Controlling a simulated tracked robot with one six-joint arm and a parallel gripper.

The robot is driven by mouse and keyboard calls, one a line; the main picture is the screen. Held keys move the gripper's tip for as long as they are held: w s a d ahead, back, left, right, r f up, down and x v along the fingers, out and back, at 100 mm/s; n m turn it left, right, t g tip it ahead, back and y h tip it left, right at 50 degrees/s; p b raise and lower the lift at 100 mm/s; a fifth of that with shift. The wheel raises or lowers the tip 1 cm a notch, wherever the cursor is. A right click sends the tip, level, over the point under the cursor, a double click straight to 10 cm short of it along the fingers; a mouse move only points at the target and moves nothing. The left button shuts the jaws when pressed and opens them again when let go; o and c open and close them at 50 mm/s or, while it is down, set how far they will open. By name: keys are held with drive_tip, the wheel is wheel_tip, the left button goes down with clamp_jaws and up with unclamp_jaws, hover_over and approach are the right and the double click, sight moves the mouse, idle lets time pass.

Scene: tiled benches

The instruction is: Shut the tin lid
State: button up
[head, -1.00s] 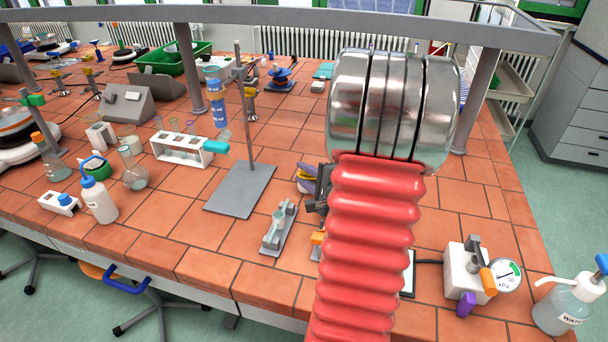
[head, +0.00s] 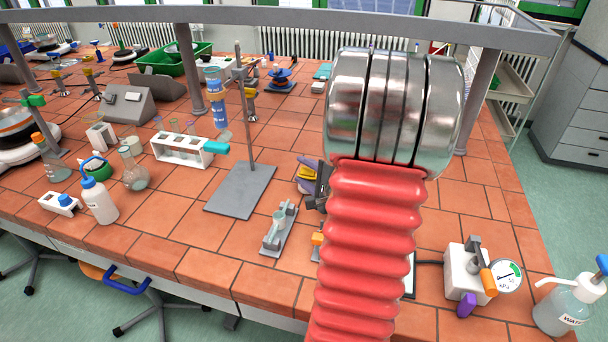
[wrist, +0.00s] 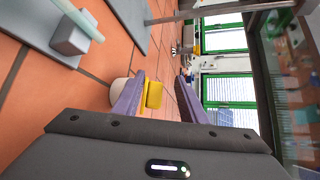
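My gripper (wrist: 160,82) shows in the wrist view with its two purple fingers apart. A yellow part (wrist: 154,95), which looks like the tin's lid, lies between the fingers, close to the left one. A pale rounded body (wrist: 120,92), perhaps the tin itself, shows partly behind the left finger. I cannot tell whether the finger touches the lid. In the head view my gripper (head: 318,188) is mostly hidden behind my red arm.
A stand (head: 240,190) with a tall rod is left of my gripper. A small grey fixture (head: 279,228) is in front. A test-tube rack (head: 182,149) is farther left. A gauge unit (head: 466,272) and wash bottle (head: 570,303) stand at right.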

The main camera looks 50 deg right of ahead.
sight(304, 177)
wheel_tip(304, 177, up, 9)
idle(0.6)
drive_tip(key=shift+o, duration=0.5)
